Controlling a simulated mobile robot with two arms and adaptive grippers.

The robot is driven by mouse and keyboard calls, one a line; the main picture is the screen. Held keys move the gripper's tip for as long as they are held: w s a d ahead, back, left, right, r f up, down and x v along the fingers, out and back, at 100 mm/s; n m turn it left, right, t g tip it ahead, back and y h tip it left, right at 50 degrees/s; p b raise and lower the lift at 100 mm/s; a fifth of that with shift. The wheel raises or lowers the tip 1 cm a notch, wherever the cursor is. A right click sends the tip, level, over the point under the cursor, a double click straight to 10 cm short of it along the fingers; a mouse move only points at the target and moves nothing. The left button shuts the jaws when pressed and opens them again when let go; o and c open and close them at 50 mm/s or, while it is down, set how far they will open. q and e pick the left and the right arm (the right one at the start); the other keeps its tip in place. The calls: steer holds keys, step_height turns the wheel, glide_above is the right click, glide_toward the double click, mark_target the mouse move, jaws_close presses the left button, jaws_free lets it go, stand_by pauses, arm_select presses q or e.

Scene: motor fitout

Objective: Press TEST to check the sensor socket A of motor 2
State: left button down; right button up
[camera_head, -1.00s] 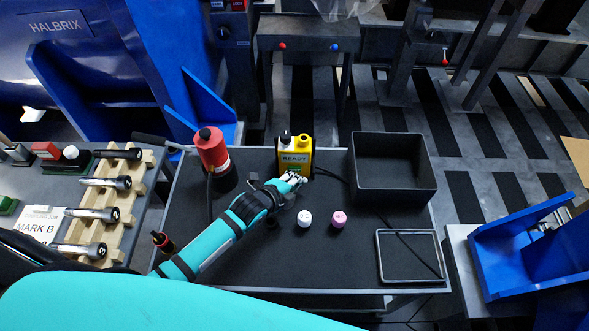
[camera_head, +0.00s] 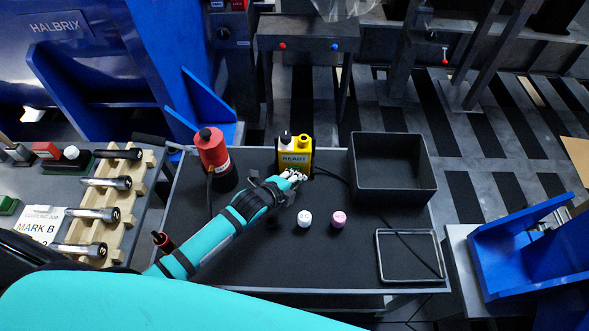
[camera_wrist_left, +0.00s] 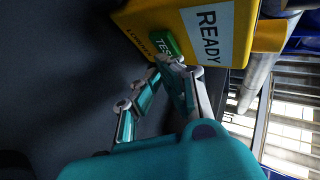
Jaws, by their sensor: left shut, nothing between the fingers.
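The yellow tester (camera_head: 302,150) stands upright at the back of the black work table, its display (camera_head: 294,159) reading READY. In the left wrist view the tester body (camera_wrist_left: 150,18) fills the top, with the READY display (camera_wrist_left: 208,32) and a green TEST button (camera_wrist_left: 164,45). My left gripper (camera_head: 296,177) is shut and empty, its fingertips in front of the tester's lower face. In the left wrist view the fingertips (camera_wrist_left: 172,62) are right at the TEST button's edge; I cannot tell whether they touch it. My right gripper is not in view.
A red cylindrical unit (camera_head: 212,150) stands left of the tester. A white cap (camera_head: 304,219) and a pink cap (camera_head: 339,219) sit in front. A black open bin (camera_head: 432,190) and a shallow tray (camera_head: 382,279) are at right. A wooden rack (camera_head: 121,215) holds several tools at left.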

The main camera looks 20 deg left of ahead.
arm_select(q)
steer(key=shift+w+a, duration=0.1)
steer(key=shift+w, duration=0.35)
stand_by(0.6)
steer(key=shift+s, duration=0.1)
steer(key=shift+s+p, duration=0.55)
steer(key=shift+s, duration=0.1)
steer(key=shift+s+d, duration=0.15)
steer(key=shift+d, duration=0.05)
steer(key=s+p, duration=0.1)
steer(key=s+d+p, duration=0.1)
steer(key=s, duration=0.1)
steer(key=shift+s+r, duration=0.1)
steer(key=shift+s+d, duration=0.15)
steer(key=shift+s, duration=0.65)
